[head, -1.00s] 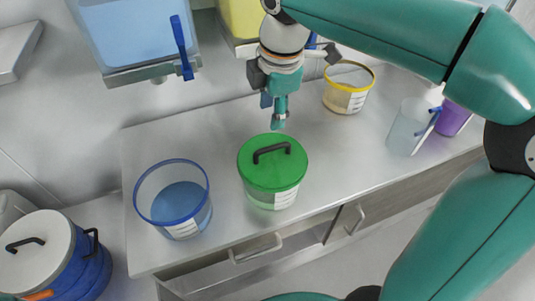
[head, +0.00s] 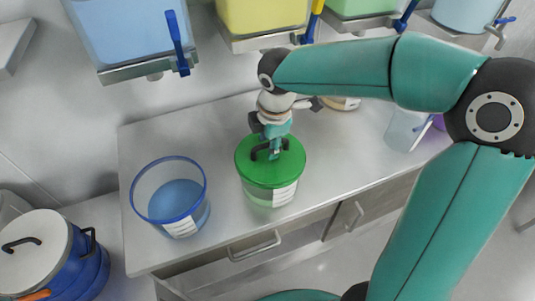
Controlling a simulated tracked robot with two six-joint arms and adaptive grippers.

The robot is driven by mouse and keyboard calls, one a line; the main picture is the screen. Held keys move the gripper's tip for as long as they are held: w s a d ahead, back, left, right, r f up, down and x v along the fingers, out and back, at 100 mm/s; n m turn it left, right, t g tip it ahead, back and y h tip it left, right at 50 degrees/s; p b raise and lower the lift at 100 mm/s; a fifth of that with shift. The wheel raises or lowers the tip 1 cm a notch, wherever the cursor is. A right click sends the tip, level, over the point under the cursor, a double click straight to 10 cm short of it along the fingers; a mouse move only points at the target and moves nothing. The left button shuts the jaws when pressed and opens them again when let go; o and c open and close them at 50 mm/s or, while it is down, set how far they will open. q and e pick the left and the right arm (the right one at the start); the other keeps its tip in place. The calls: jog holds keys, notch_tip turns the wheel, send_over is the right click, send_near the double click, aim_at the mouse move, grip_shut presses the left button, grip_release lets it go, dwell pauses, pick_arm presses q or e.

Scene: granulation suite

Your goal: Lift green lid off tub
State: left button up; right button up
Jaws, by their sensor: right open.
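The tub (head: 270,196) is clear with a white label and stands upright on the steel bench. The green lid (head: 262,176) sits on top of it and has a dark bar handle (head: 255,153). My right gripper (head: 274,152) points down at the handle from above, its fingertips at the handle and partly hiding it. It is open; I cannot tell whether the handle lies between the fingers. My left gripper is not in view.
A clear tub with a blue rim (head: 137,190) stands left of the green-lidded tub. A clear jug (head: 405,130) stands at the right. Blue (head: 130,30) and yellow (head: 262,15) bins hang above the bench (head: 135,150). A blue drum with a white lid (head: 32,262) is at lower left.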

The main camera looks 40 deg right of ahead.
jog(key=shift+w+f, duration=0.1)
jog(key=shift+f, duration=0.3)
jog(key=shift+c, duration=0.3)
grip_shut()
jog(key=shift+r, duration=0.1)
